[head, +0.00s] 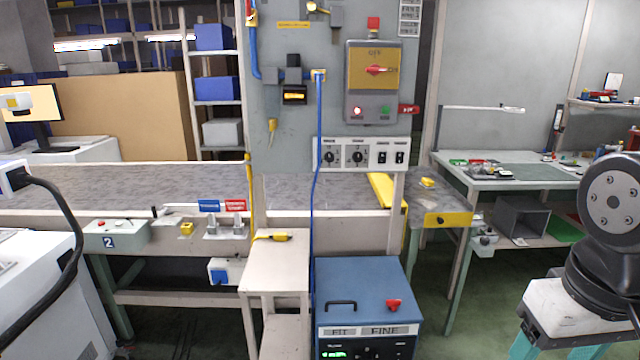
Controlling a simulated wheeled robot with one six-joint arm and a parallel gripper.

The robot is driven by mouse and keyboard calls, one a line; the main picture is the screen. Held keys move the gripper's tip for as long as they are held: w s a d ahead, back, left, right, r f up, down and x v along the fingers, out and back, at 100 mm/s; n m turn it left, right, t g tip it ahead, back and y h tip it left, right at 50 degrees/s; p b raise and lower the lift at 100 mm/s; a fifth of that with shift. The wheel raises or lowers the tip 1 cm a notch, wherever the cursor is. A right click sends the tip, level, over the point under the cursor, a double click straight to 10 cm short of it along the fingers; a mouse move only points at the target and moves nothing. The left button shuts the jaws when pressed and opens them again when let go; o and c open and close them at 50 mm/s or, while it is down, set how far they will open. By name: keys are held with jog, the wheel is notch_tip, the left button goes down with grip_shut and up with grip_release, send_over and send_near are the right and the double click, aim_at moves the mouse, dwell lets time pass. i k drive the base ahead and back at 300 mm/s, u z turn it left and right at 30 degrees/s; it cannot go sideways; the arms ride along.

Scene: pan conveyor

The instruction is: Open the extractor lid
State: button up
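A blue box-shaped unit (366,345), which looks like the extractor, stands on the floor at the bottom centre of the head view. Its blue top (368,282) looks like the lid and lies flat and closed. A black bar handle (341,303) is at the left of the top's front part, and a red knob (393,305) is at the right. Labels on the front edge include the word "FINE". The lower front is cut off by the picture's edge. My gripper is not in view; a dark arm joint shows at the far right, apart from the unit.
A narrow cream stand (277,265) with a yellow item (272,236) is directly left of the unit. A blue hose (316,190) hangs down by the unit's left side. The conveyor (110,185) runs behind. Green floor (450,325) is open to the right.

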aim_at(350, 291)
jog(key=k, duration=0.65)
jog(key=u, duration=0.65)
jog(key=i, duration=1.65)
jog(key=z, duration=0.65)
